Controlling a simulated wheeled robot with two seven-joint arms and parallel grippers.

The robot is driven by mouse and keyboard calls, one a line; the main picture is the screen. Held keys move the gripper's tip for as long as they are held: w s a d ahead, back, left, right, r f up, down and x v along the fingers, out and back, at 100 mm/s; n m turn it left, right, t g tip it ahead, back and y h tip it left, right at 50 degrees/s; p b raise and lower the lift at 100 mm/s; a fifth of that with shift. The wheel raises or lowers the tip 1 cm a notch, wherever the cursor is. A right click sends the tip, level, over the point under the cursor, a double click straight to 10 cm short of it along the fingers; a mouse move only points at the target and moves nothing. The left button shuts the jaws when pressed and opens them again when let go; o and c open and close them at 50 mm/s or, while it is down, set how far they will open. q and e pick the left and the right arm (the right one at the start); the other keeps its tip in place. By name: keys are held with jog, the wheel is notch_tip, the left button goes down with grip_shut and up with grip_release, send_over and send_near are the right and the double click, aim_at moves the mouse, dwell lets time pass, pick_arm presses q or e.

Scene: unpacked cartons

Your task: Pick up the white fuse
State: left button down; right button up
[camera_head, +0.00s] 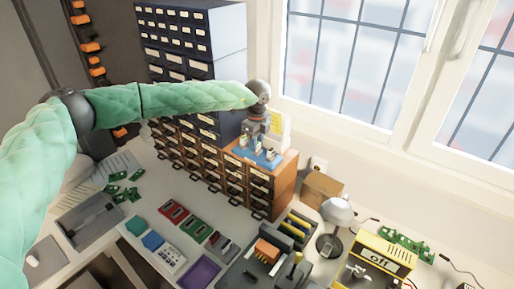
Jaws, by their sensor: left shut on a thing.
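My left arm, in green padding, reaches across the head view to the top of the brown drawer cabinet (262,185). My left gripper (254,139) points down at a blue holder (266,163) on that cabinet. It is shut on a small white piece, which I take to be the white fuse (243,142); the fingers partly hide it. The piece is at or just above the holder; I cannot tell whether it touches. Another small white piece (270,154) stands on the holder to the right. My right gripper is not in view.
A tall dark-blue drawer cabinet (228,35) rises behind the arm, and a yellow-white card (279,128) stands behind the holder. A cardboard box (320,189), a lamp (338,212) and a yellow device (385,252) are to the right. Trays and circuit boards crowd the table front.

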aim_at(258, 144)
pick_arm(q)
jog(key=shift+r, duration=0.1)
